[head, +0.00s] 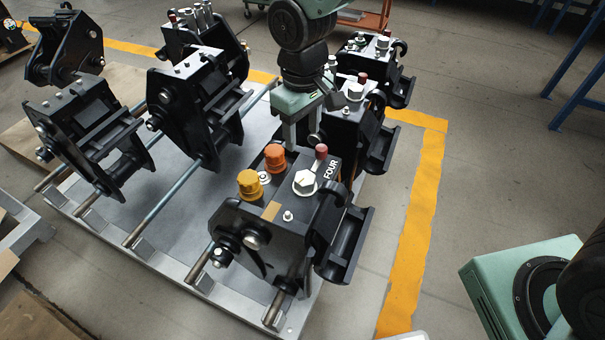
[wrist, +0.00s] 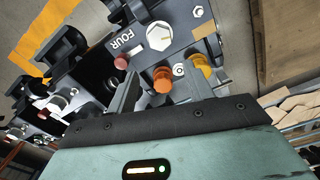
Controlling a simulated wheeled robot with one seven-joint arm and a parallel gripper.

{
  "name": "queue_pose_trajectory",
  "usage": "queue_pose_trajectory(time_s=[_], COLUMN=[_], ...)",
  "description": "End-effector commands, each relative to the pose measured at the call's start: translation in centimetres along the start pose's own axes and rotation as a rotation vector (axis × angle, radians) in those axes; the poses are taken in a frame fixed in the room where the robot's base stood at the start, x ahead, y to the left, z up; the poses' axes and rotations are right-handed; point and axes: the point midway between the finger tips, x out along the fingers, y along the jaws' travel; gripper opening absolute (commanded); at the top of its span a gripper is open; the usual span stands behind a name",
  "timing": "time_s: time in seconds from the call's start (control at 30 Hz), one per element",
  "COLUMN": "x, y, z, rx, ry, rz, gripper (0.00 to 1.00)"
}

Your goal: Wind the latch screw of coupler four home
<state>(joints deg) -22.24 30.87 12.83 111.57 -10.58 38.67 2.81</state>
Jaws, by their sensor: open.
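Coupler four (head: 270,225) is the black coupler at the front right of the pallet, with FOUR lettered on its top; its top also shows in the wrist view (wrist: 185,40). A large white hex screw head (head: 305,182) with a dark line sits beside the lettering and also shows in the wrist view (wrist: 160,36). I cannot tell whether this is the latch screw. Beside it are a red knob (head: 321,151), an orange cap (head: 275,157) and a yellow cap (head: 250,183). My gripper (head: 303,138) is open and empty, pointing down behind the orange cap.
Another coupler (head: 355,120) stands close behind my gripper, with a further one (head: 385,70) beyond it. More black couplers (head: 200,105) stand on rods at the left of the pallet (head: 170,245). Yellow floor tape (head: 415,235) runs along clear floor at the right.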

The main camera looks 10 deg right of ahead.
Motion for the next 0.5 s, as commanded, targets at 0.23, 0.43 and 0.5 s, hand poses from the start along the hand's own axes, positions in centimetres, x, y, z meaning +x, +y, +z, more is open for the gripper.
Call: queue_pose_trajectory(time_s=[0.23,0.43,0.5], x=[5.5,9.5,10.7], y=[-0.1,-0.1,-0.1], z=[0.2,0.1,0.1], rx=[-0.001,0.000,-0.001], ry=[-0.006,-0.005,-0.005], rz=[-0.001,-0.001,-0.001], gripper=[0.52,0.52,0.52])
